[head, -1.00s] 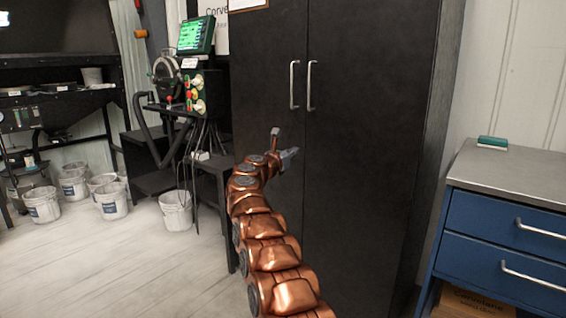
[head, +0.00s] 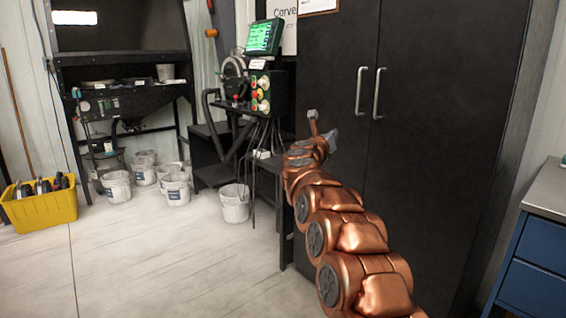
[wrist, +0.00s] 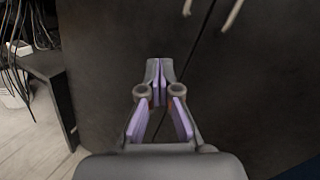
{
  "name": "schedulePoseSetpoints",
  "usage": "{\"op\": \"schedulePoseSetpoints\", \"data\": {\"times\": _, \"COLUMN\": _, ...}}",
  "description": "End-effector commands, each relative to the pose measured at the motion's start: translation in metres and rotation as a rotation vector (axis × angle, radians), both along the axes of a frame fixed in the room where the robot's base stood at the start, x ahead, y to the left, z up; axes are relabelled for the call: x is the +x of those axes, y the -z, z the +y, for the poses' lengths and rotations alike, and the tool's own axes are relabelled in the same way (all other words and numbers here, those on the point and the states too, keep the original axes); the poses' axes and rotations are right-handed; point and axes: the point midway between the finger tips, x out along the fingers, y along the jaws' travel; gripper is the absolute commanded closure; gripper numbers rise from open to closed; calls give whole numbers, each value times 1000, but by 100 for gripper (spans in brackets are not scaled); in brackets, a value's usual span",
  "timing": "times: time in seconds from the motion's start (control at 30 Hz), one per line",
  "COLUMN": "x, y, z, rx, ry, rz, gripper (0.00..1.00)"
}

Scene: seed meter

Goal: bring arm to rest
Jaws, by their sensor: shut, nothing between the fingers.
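My copper-coloured arm reaches from the bottom right of the head view up toward the middle. My gripper (head: 327,138) is at its end, in front of the dark cabinet. In the wrist view my gripper (wrist: 159,72) is shut, with its fingertips together and nothing between them. The cabinet's dark doors (wrist: 115,30) fill most of the wrist view behind it. I cannot tell how far the fingertips are from the doors.
The tall black cabinet (head: 440,110) has two upright handles. A machine with a green screen (head: 264,37) stands left of it. Several white buckets (head: 235,205) and a yellow crate (head: 42,210) sit on the floor. A blue drawer unit (head: 540,262) is at right.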

Motion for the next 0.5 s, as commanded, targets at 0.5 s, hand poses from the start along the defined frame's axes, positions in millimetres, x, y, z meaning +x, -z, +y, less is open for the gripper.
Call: {"op": "schedulePoseSetpoints", "data": {"times": 0.5, "x": -69, "y": -134, "z": 123, "rx": -749, "ry": -592, "rz": 296, "gripper": 100}}
